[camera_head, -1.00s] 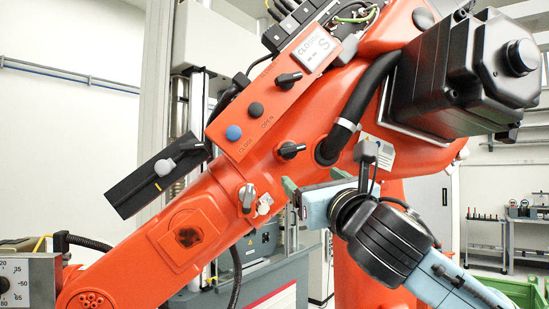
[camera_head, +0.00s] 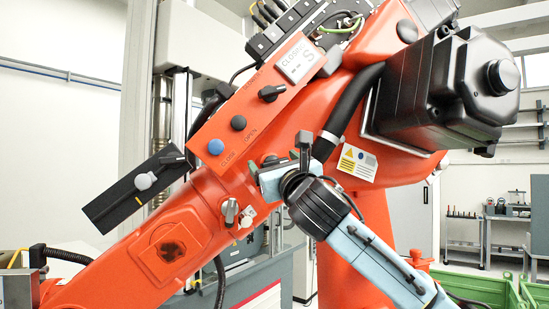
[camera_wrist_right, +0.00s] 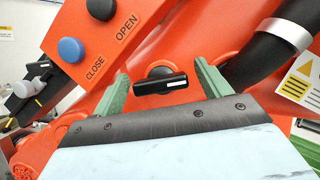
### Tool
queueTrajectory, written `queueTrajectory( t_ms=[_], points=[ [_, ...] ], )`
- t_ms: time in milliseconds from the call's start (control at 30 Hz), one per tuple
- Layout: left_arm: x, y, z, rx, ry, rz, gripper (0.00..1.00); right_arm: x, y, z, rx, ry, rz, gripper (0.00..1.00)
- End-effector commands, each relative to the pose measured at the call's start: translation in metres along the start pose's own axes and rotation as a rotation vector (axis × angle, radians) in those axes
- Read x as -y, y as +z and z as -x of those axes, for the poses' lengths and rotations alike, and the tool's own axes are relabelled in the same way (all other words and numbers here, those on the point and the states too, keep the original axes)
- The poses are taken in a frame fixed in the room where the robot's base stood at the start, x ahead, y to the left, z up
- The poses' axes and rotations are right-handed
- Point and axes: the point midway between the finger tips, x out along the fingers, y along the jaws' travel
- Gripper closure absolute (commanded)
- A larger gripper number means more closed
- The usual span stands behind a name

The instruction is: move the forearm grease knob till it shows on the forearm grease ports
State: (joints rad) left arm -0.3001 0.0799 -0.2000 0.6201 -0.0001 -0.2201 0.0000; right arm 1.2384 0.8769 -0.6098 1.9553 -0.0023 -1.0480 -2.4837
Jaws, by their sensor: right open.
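A black bar knob (camera_wrist_right: 160,82) with a white mark toward its right end sits on the orange robot arm in the right wrist view. Its bar lies nearly level. I take it as the forearm grease knob; no label for it or its ports is readable. My right gripper (camera_wrist_right: 161,73) is open, with one green finger on each side of the knob and a gap to both. In the head view my right gripper (camera_head: 275,164) largely covers this knob. My left gripper is not in view.
An orange panel beside the knob holds a blue button (camera_head: 216,147), a black button (camera_head: 238,123) and another black knob (camera_head: 272,93). A silver knob (camera_head: 230,210) sits lower left. A black hose (camera_head: 345,115) and a yellow warning label (camera_head: 357,163) are to the right.

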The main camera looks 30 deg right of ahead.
Motion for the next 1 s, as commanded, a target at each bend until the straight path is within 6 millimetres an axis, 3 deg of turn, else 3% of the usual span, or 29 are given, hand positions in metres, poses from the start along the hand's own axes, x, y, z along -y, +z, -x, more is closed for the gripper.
queueTrajectory(
  t_ms=[367,700,1000],
  points=[
    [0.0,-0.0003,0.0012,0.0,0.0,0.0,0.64,-0.0004,-0.0003,-0.0047,0.0,0.001,0.0,0.25],
    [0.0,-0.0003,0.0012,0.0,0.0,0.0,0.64,-0.0002,-0.0003,-0.0046,0.0,0.0,-0.001,0.68],
    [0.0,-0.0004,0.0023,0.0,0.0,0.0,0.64,-0.0005,0.0001,-0.0046,0.0,-0.014,-0.037,0.68]
  ],
)
